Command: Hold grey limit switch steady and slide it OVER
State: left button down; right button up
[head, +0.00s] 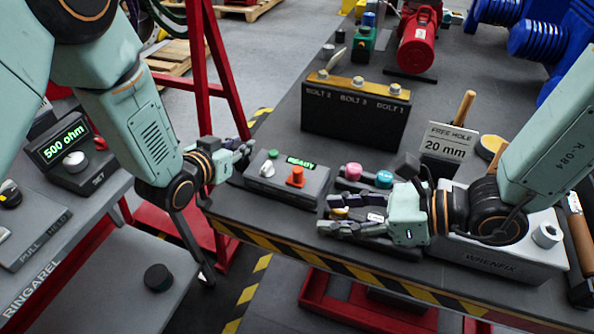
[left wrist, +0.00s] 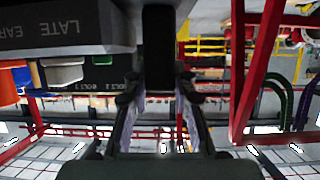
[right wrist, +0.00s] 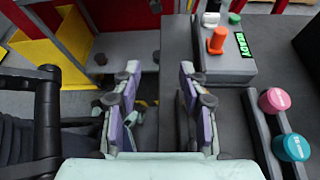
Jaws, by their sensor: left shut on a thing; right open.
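My left gripper (head: 243,148) is at the left edge of the table, beside the far left corner of the grey READY box (head: 290,182). In the left wrist view its fingers (left wrist: 155,95) are shut on a dark grey block (left wrist: 158,45), which fits the grey limit switch; its details are too dark to tell. In the head view the fingers hide it. My right gripper (head: 335,220) is open, near the table's front edge and in front of the READY box. In the right wrist view the gap between its fingers (right wrist: 158,95) is empty.
The READY box bears an orange knob (head: 295,177). A pink knob (head: 354,171) and a blue knob (head: 384,179) stand behind my right gripper. A black bolt block (head: 352,118) stands further back. The striped table edge (head: 300,256) is in front.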

aim_at(302, 174)
jog(key=w+m+t, duration=0.1)
jog(key=w, duration=0.1)
jog(key=w+d+m+t+h, duration=0.1)
jog(key=w+d+r+t+h, duration=0.1)
jog(key=w+t, duration=0.1)
jog(key=shift+w+m, duration=0.3)
jog(key=shift+m, duration=0.1)
jog(key=shift+x, duration=6)
jog(key=shift+c, duration=0.5)
grip_shut()
jog(key=shift+s, duration=0.1)
